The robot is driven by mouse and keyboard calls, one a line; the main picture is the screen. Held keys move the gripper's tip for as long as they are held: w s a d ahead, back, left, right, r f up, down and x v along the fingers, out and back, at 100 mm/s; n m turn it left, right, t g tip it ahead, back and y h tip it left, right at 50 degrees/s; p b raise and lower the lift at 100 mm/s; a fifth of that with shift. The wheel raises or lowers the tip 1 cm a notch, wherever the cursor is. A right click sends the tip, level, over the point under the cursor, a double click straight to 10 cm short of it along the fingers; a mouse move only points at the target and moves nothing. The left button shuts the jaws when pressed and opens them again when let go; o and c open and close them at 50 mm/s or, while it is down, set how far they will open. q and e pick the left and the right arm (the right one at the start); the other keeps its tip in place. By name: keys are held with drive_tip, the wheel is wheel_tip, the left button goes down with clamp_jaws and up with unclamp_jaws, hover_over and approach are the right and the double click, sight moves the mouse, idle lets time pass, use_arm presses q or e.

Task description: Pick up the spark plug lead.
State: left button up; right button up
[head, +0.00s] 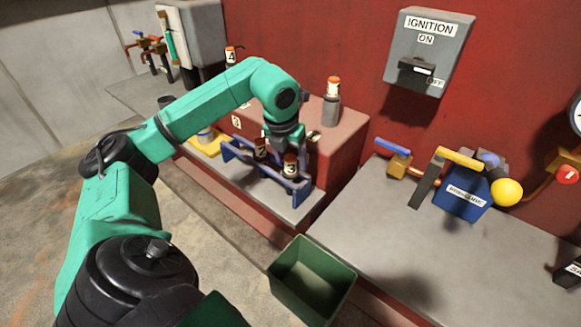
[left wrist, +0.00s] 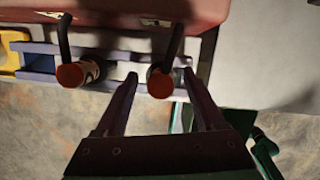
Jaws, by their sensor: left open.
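Two lead ends with orange-red caps and white number bands stand at the blue rack (head: 237,156) in the head view. One lead (head: 260,149) is left of the other lead (head: 290,166). In the left wrist view, the left cap (left wrist: 70,75) and right cap (left wrist: 160,84) each have a dark cable running upward. My left gripper (head: 284,137) is over the rack; its open fingers (left wrist: 160,82) show in the left wrist view on either side of the right cap. I cannot tell whether they touch it. My right gripper is not in view.
A red engine block (head: 338,140) stands behind the rack, with another orange-topped part (head: 333,92) on it. A green bin (head: 312,280) stands in front. A grey bench (head: 390,235) at right carries valves and a blue box (head: 462,200). An ignition switch (head: 430,50) is on the wall.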

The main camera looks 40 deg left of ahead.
use_arm(q)
clamp_jaws()
drive_tip(key=shift+r, duration=0.1)
